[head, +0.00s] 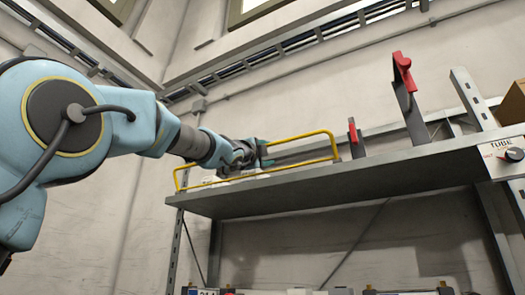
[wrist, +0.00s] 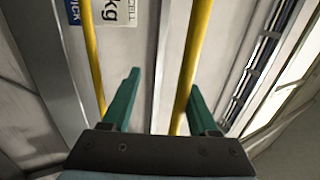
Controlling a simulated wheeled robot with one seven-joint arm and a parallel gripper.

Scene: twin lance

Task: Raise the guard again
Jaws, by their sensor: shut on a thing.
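The guard (head: 300,136) is a yellow tube frame along the left part of the grey shelf. Its top bar rises above the shelf's edge, but I cannot tell its exact tilt. My gripper (head: 264,153) is at the guard's upper bar, left of its right-hand corner. In the wrist view, a yellow bar of the guard (wrist: 197,50) runs between the teal fingers of my gripper (wrist: 165,80), close by the right finger. A second yellow bar lies outside the left finger. My gripper is shut on the guard, though the contact is partly hidden.
The grey shelf (head: 350,178) runs across the right half. Dark uprights with a small red top (head: 353,132) and a larger red top (head: 403,72) stand right of the guard. A TUBE knob panel (head: 500,154) and a cardboard box (head: 513,103) are at far right.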

